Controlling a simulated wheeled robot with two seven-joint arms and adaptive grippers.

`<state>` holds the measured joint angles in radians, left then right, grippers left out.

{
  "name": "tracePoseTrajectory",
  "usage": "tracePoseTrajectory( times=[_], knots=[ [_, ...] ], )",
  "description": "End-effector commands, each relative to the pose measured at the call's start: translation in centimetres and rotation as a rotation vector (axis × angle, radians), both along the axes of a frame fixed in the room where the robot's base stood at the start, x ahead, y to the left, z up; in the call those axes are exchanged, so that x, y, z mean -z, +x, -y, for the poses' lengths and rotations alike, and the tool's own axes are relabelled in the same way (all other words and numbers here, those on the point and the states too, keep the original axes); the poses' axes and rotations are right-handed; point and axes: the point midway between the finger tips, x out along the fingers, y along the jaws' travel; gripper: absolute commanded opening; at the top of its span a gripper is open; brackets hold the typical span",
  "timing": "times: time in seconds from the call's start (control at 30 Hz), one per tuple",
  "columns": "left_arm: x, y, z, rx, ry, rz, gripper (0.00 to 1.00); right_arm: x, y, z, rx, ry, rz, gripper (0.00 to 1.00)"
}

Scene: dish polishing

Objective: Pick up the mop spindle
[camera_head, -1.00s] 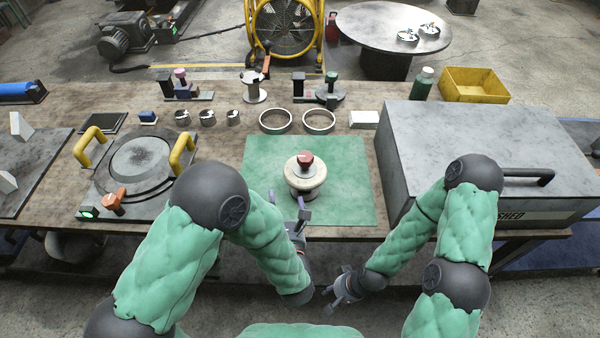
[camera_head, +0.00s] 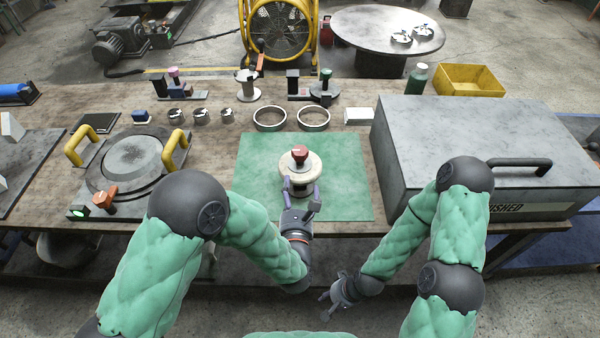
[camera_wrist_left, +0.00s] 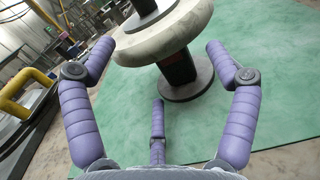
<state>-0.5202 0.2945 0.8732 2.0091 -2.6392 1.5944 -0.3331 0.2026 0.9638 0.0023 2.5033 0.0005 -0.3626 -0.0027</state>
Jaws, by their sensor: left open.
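The mop spindle (camera_head: 301,168) stands upright on the green mat (camera_head: 345,193), with a thick cream disc, a red top and a dark round base. In the left wrist view the mop spindle (camera_wrist_left: 165,40) shows its disc, dark stem and base, with its top cut off. My left gripper (camera_head: 301,197) is open at the near side of the spindle. In the left wrist view its purple fingers (camera_wrist_left: 157,72) spread to either side of the disc, with a third finger low in the middle. Contact is not clear. My right gripper (camera_head: 332,301) hangs empty before the table's front edge, fingers apart.
A large grey box (camera_head: 465,150) with a handle stands right of the mat. A round plate fixture (camera_head: 130,165) with yellow handles is at left. Two metal rings (camera_head: 270,118) and several small cups (camera_head: 200,117) lie behind the mat. The mat around the spindle is clear.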

Motion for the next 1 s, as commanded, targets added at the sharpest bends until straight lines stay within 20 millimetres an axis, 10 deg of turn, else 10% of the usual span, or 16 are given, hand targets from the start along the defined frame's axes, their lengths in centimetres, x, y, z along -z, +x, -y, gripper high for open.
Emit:
tracePoseTrajectory(
  times=[0.6,0.9,1.0],
  knots=[
    [0.0,4.5,-0.2,-0.001,-0.001,0.001,0.87,1.1,0.0,0.0,0.0,0.0,0.0,0.4],
    [0.2,4.4,-0.1,0.001,0.0,-0.005,0.06,1.1,0.0,0.0,0.0,0.0,0.0,0.4],
    [0.4,4.3,-0.1,0.003,0.0,-0.009,0.05,1.1,0.0,0.0,0.0,0.0,0.0,0.4]
  ],
)
